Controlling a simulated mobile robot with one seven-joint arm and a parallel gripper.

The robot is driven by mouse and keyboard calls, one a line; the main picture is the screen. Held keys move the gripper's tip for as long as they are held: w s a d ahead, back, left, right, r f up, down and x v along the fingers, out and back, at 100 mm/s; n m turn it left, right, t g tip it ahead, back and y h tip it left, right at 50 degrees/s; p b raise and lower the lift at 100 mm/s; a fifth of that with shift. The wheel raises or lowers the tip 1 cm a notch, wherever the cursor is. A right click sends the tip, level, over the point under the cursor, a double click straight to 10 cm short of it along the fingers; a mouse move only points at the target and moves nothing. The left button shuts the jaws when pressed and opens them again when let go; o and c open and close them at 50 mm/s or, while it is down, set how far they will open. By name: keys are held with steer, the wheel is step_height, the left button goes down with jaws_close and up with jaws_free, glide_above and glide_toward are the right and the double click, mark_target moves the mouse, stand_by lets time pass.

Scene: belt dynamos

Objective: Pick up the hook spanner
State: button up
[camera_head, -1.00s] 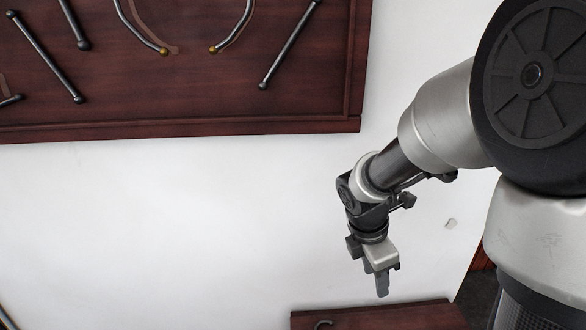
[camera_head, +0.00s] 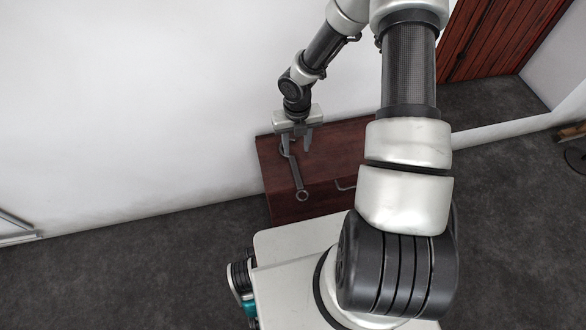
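The hook spanner (camera_head: 297,178), a dark metal tool with a ring at its near end, lies on the reddish-brown wooden table (camera_head: 330,143). Its hooked far end is close to or under my gripper and partly hidden by it. My gripper (camera_head: 297,149) points down at the far left part of the table. Its two fingers are spread apart, with nothing seen held between them. I cannot tell how high the fingertips are above the spanner.
Another thin metal piece (camera_head: 346,184) lies on the table to the right, partly hidden by my arm. A white wall (camera_head: 130,110) rises right behind the table. Dark grey floor (camera_head: 150,262) is open on the left. A wooden door (camera_head: 490,35) is at the upper right.

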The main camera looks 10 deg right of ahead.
steer(key=b, duration=0.1)
glide_above(294, 165)
steer(key=f, duration=0.4)
steer(key=shift+s+d+f, duration=0.1)
steer(key=shift+s+d, duration=0.15)
steer(key=shift+d, duration=0.05)
steer(key=f, duration=0.1)
steer(key=f+b, duration=0.1)
steer(key=f, duration=0.1)
steer(key=f+b, duration=0.1)
steer(key=f, duration=0.1)
steer(key=shift+w+a+f, duration=0.15)
steer(key=shift+a, duration=0.15)
jaws_close()
